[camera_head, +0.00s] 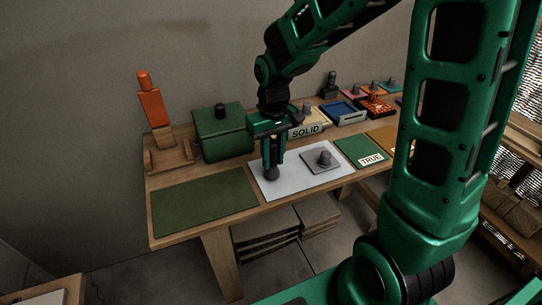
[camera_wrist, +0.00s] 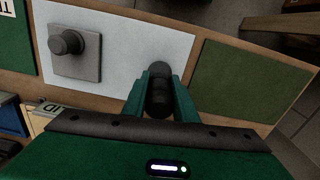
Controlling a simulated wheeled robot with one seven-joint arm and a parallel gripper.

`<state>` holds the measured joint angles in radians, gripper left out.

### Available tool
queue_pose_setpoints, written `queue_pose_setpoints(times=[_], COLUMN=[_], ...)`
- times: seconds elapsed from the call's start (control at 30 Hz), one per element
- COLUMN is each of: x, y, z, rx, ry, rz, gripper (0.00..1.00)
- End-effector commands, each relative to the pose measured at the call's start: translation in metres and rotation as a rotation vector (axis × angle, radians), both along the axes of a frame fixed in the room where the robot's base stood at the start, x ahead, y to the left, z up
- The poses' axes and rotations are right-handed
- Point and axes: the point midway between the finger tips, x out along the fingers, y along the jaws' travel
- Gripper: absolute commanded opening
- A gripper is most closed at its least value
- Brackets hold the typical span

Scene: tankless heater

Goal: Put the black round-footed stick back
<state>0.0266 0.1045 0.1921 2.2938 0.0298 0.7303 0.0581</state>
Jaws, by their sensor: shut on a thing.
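My gripper (camera_head: 273,158) is shut on the black round-footed stick (camera_head: 271,173), over the left part of a white mat on the wooden table. The stick's dark rounded lower end shows below the fingertips. I cannot tell whether it touches the mat or is a little above it. In the wrist view the stick (camera_wrist: 159,75) lies between the two green fingers of my gripper (camera_wrist: 159,90). The fingers hide part of the stick.
A grey square plate with a knob (camera_head: 323,160) sits on the white mat (camera_head: 293,182) to the right. A dark green mat (camera_head: 204,202) lies left and is bare. A green lidded box (camera_head: 223,135) and an orange-topped wooden stand (camera_head: 151,108) are behind. A TRUE card (camera_head: 372,160) lies right.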

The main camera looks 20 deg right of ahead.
Motion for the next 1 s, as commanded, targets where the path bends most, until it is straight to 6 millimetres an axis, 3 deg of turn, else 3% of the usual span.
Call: queue_pose_setpoints(times=[0.63,0.67,0.73,1.0], x=[-0.0001,-0.0001,0.0000,-0.0001], y=[0.0006,0.0006,0.0005,0.0005], z=[-0.0086,-0.0088,-0.0086,-0.0086], rx=[0.000,0.000,0.000,0.000], ry=[0.001,0.001,0.001,0.001], rz=[0.001,0.001,0.001,0.001], gripper=[0.00,0.28,0.45,0.47])
